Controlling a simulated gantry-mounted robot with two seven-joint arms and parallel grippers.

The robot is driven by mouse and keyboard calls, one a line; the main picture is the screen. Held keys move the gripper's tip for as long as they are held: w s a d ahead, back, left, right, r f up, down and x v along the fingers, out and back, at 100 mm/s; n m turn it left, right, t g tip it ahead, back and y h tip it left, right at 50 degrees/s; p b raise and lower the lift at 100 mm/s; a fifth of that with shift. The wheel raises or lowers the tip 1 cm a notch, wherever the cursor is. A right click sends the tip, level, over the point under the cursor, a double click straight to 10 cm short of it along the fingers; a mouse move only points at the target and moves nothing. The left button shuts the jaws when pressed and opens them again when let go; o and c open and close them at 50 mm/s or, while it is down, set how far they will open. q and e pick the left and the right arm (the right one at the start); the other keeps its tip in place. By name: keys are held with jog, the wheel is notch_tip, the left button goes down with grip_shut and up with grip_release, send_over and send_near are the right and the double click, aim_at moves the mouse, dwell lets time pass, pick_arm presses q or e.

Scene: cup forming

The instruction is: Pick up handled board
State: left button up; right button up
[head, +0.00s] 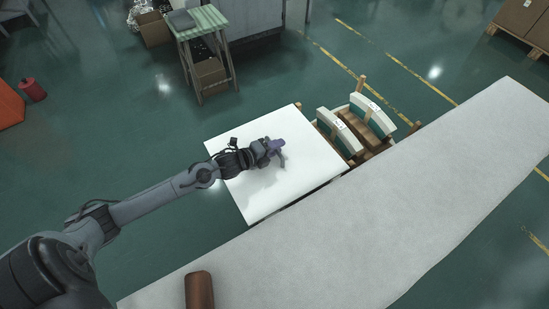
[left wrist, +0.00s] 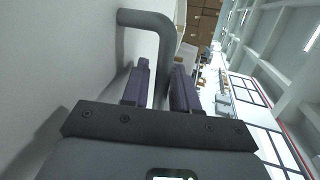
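The handled board (head: 232,125) is a white, flat, square panel in the middle of the head view. My left gripper (head: 275,147) reaches over it from the left, and its purple fingers are near the board's centre. In the left wrist view the white board surface (left wrist: 60,60) fills the left side. A grey bent handle (left wrist: 150,20) stands out from it. The two purple fingers (left wrist: 160,88) are apart, with the handle's bar running down between them. A small gap shows beside the left finger, so the grip looks unclosed. My right gripper is out of view.
A long white surface (head: 400,210) runs diagonally beside the board, with a brown roll (head: 199,290) at its near end. A wooden rack with white and green curved pieces (head: 337,130) stands right of the board. A striped-top table (head: 200,22) stands behind.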

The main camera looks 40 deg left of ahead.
pick_arm(q)
jog(key=shift+w+d+f, duration=0.1)
jog(key=shift+w+f, duration=0.1)
jog(key=shift+w, duration=0.4)
grip_shut()
jog(key=shift+r, duration=0.2)
